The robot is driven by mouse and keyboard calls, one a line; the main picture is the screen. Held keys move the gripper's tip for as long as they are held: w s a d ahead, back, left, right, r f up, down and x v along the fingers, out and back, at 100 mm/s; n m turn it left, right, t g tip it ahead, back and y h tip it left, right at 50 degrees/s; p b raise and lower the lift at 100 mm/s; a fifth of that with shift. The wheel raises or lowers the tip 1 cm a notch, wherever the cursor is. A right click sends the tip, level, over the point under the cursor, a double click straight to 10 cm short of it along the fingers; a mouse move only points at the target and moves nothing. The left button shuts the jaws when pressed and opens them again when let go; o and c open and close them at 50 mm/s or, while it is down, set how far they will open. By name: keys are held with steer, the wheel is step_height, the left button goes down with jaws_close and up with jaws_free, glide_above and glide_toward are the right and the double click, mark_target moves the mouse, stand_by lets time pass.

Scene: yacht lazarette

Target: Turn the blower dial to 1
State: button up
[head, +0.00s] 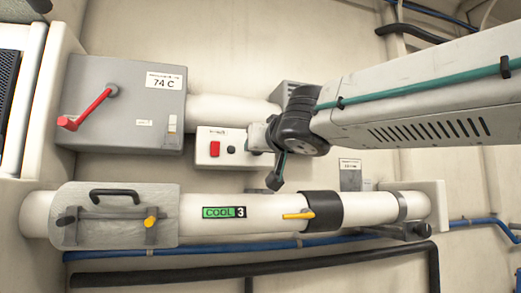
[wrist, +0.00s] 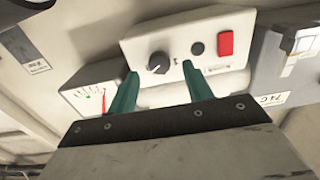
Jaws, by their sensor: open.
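The blower dial (wrist: 159,62) is a round black knob with a white pointer mark on a white control box (wrist: 140,45). In the wrist view the mark points toward the bottom of the picture; numbers around it are too small to read. My gripper (wrist: 159,71) is open, its two teal fingers on either side of the dial in this view. I cannot tell whether they touch it. In the head view the box (head: 203,160) stands left of my arm's end, which hides the dial.
The box also carries a black button (wrist: 197,48) and a red switch (wrist: 226,43). A gauge (wrist: 90,98) with a red needle sits beside it. A grey box with a red lever (head: 90,108) is at left. A white pipe marked COOL 3 (head: 262,210) runs below.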

steer(key=shift+x, duration=1.6)
steer(key=c, duration=1)
steer(key=shift+o, duration=0.2)
steer(key=shift+n, duration=0.4)
steer(key=n, duration=2.3)
steer(key=shift+d, duration=0.1)
